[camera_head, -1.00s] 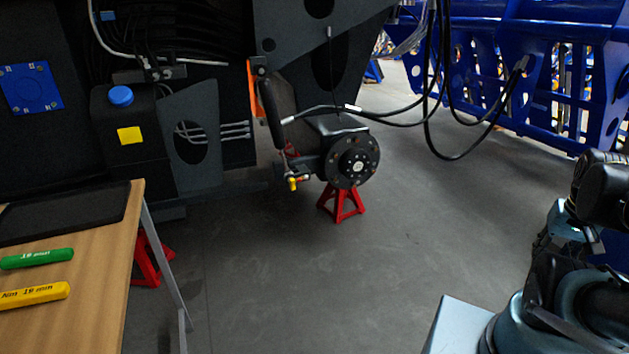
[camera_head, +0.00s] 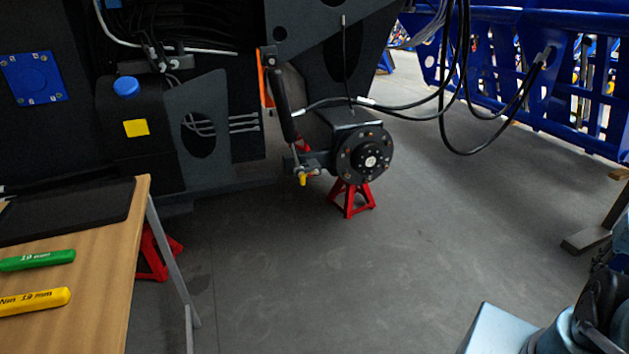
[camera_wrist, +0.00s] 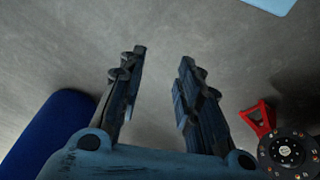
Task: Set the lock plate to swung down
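I cannot tell for certain which part is the lock plate. A narrow orange strip (camera_head: 264,80) stands upright beside a black cylinder (camera_head: 283,105) on the dark chassis (camera_head: 375,50), and it may be the plate; the cylinder partly hides it. Below is a yellow-tipped fitting (camera_head: 302,178) beside a round black wheel hub (camera_head: 364,155). In the wrist view my gripper (camera_wrist: 163,60) is open and empty, its two fingers well apart over bare floor. The hub also shows there at the lower right (camera_wrist: 285,150), apart from the fingers. The orange strip is outside the wrist view.
A red stand (camera_head: 350,199) is under the hub. A wooden table (camera_head: 105,270) with a green tool (camera_head: 37,260) and yellow tool (camera_head: 34,301) is at left. Black hoses (camera_head: 445,115) hang by a blue frame (camera_head: 590,75) at right. The middle floor is clear.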

